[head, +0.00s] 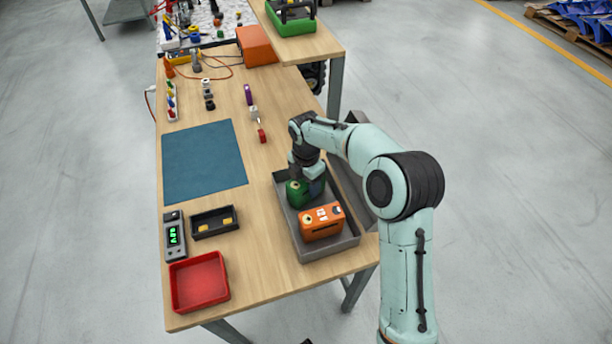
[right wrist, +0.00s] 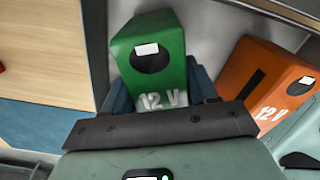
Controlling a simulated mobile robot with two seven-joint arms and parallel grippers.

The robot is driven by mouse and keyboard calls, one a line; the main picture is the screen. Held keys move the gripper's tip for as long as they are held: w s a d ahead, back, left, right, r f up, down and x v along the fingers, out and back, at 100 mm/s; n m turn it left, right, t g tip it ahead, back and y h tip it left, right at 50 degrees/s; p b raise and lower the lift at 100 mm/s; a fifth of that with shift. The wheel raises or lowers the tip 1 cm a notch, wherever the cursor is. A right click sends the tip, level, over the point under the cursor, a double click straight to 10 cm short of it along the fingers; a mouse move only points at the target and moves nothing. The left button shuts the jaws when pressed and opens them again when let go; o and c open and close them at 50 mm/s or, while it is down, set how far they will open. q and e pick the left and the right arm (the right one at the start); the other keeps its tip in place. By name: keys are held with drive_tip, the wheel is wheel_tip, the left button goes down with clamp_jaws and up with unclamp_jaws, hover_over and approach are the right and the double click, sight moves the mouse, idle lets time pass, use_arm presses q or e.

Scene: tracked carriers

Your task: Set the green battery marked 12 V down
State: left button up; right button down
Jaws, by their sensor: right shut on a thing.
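The green battery marked 12 V (head: 294,196) is at the far half of the grey tray (head: 340,246) in the head view. In the right wrist view the green battery (right wrist: 160,62) shows its white 12 V marking and dark round spot. My right gripper (head: 306,180) is shut on it, with blue fingers on both sides. I cannot tell whether its underside touches the tray floor. An orange battery (head: 320,222), also marked 12 V in the right wrist view (right wrist: 272,85), stands nearer in the same tray. My left gripper is not in view.
A blue mat (head: 203,160) lies bare on the wooden table. A red tray (head: 199,281), a black tray (head: 214,223) with yellow pieces and a meter (head: 174,236) with a green display are at the near left. Small parts and an orange box (head: 256,45) are farther back.

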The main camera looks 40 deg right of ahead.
idle(0.3)
drive_tip(key=c, duration=0.7)
unclamp_jaws()
drive_tip(key=shift+f, duration=0.2)
drive_tip(key=shift+c, duration=0.2)
drive_tip(key=o, duration=0.4)
wheel_tip(320, 180, up, 12)
drive_tip(key=shift+r+p, duration=0.2)
drive_tip(key=shift+p, duration=0.65)
